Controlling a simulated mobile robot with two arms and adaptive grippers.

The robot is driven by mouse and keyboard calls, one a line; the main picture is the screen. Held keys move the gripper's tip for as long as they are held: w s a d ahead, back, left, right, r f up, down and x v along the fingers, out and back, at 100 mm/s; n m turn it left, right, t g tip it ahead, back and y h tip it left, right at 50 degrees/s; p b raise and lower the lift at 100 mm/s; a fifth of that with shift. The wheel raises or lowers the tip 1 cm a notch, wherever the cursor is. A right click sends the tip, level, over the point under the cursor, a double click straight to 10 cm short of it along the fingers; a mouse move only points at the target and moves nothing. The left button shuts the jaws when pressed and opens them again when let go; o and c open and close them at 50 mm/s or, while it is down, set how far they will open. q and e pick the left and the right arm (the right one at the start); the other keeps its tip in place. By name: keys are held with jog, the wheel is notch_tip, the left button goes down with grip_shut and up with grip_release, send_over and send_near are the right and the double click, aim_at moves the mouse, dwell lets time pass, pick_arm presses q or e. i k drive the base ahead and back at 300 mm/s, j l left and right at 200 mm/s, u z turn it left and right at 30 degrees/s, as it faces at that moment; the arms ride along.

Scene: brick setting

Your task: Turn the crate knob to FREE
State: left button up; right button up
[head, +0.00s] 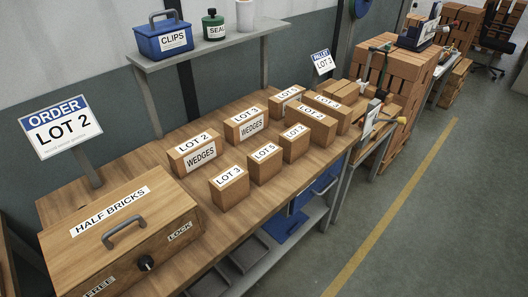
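A wooden crate (178,205) labelled HALF BRICKS stands at the near left end of the bench, its lid shut. A grey bar handle (125,231) is on its top. The knob's pointer is too small to read with certainty. Neither of my grippers is in view, and nothing touches the knob.
Lot-labelled blocks, including a WEDGES box (192,155), stand on the wooden bench (205,225) right of the crate. An ORDER LOT 2 sign (62,125) rises behind the crate. A shelf (215,47) hangs above. Open floor (420,220) lies at the right.

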aim_at(146, 262)
jog(key=u, duration=1.2)
